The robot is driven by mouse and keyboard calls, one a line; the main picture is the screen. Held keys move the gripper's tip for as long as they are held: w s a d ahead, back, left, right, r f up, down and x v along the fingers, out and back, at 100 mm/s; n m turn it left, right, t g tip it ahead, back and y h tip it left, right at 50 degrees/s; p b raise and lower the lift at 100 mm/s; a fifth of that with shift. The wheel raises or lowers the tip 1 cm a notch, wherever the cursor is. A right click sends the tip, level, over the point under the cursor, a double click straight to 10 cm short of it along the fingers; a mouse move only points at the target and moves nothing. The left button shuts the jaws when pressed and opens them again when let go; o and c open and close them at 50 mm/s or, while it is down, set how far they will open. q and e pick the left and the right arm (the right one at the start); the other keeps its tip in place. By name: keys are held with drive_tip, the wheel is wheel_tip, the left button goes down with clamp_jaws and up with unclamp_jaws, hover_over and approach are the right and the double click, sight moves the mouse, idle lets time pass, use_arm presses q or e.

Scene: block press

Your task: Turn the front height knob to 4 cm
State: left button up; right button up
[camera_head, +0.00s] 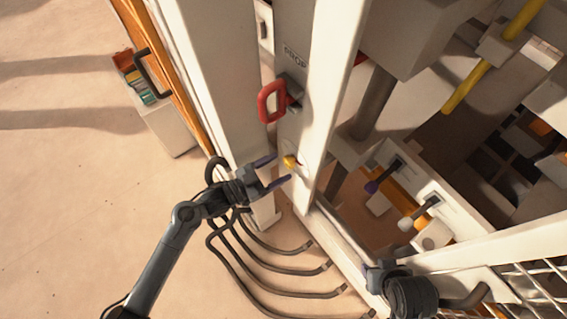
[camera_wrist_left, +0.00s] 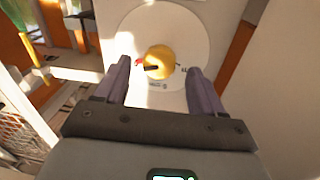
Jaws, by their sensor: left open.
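The height knob (camera_head: 290,161) is a small yellow knob on the pale post of the press. In the left wrist view the yellow knob (camera_wrist_left: 159,62) sits at the middle of a round white dial (camera_wrist_left: 185,25), with a dark mark on its face and a red mark at its left. The dial's lettering is too small to read. My left gripper (camera_head: 279,172) is open in front of the knob. Its two fingers (camera_wrist_left: 158,78) stand left and right of the knob, apart from it.
A red handle (camera_head: 272,101) sticks out of the post above the knob. Black hoses (camera_head: 290,270) lie on the floor below. The floor at left is mostly clear.

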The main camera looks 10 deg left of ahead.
sight(289, 161)
use_arm(q)
drive_tip(key=shift+x, duration=1.35)
drive_tip(key=c, duration=1.1)
drive_tip(key=shift+o, duration=0.2)
